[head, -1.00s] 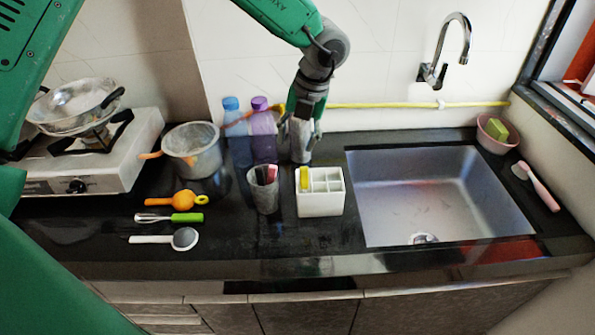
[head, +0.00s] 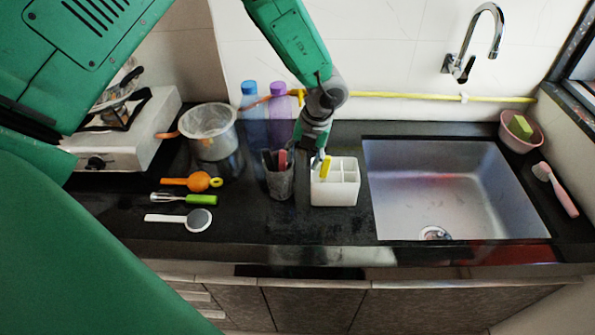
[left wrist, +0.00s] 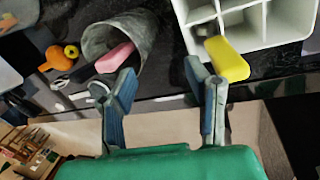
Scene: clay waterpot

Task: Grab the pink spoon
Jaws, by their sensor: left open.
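A pink handle (head: 283,158), which I take to be the pink spoon, stands in the grey cup (head: 280,184) on the counter; its lower part is hidden in the cup. The pink handle (left wrist: 116,57) also shows leaning out of the cup's mouth in the left wrist view. My left gripper (head: 310,153) is open, above and between the cup and the white caddy. In the left wrist view the open fingers (left wrist: 150,78) are empty, with the pink handle near the left fingertip. My right gripper is not in view.
The white caddy (head: 342,192) with a yellow-handled item (head: 325,168) stands close right of the cup. Two bottles (head: 279,108) and a pot (head: 212,140) are behind. Several utensils (head: 190,181) lie left; the sink (head: 450,190) is right. The counter in front is clear.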

